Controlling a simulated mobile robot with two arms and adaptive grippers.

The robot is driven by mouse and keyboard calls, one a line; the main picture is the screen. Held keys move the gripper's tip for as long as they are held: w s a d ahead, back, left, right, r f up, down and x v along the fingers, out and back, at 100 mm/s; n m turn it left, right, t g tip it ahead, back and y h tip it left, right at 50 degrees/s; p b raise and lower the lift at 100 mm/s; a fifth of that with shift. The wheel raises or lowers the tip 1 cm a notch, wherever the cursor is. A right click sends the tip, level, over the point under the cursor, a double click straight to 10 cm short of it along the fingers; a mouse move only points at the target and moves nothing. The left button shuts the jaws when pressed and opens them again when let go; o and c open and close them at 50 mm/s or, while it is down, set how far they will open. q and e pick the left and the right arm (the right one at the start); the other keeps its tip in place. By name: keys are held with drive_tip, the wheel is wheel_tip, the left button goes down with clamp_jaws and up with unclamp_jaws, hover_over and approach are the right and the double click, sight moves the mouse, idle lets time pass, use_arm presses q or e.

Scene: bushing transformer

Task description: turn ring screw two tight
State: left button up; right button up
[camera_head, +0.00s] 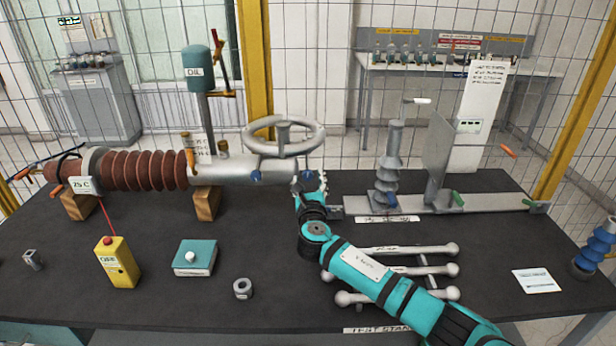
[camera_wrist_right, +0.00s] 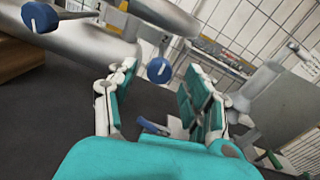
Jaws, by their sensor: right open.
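The bushing transformer (camera_head: 225,170) lies across the back of the table, with brown ribs, a grey metal body and a handwheel on top. Two blue-headed screws sit on its body; the left one (camera_head: 256,176) is clear of my gripper. The right screw (camera_head: 308,178) is at my right gripper (camera_head: 311,186). In the right wrist view this blue head (camera_wrist_right: 160,70) appears between the open fingers, near their tips; I cannot tell whether they touch it. The other blue head (camera_wrist_right: 40,18) is at upper left. My left gripper is not in view.
A grey post (camera_head: 388,165) and a flat plate (camera_head: 437,155) stand on a rail to the right. Metal rods (camera_head: 410,250) lie under my right forearm. A yellow box (camera_head: 117,262), a teal box (camera_head: 194,258) and a nut (camera_head: 242,288) are at front left.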

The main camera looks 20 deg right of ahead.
sight(307, 164)
drive_tip(key=shift+x, duration=1.05)
clamp_jaws()
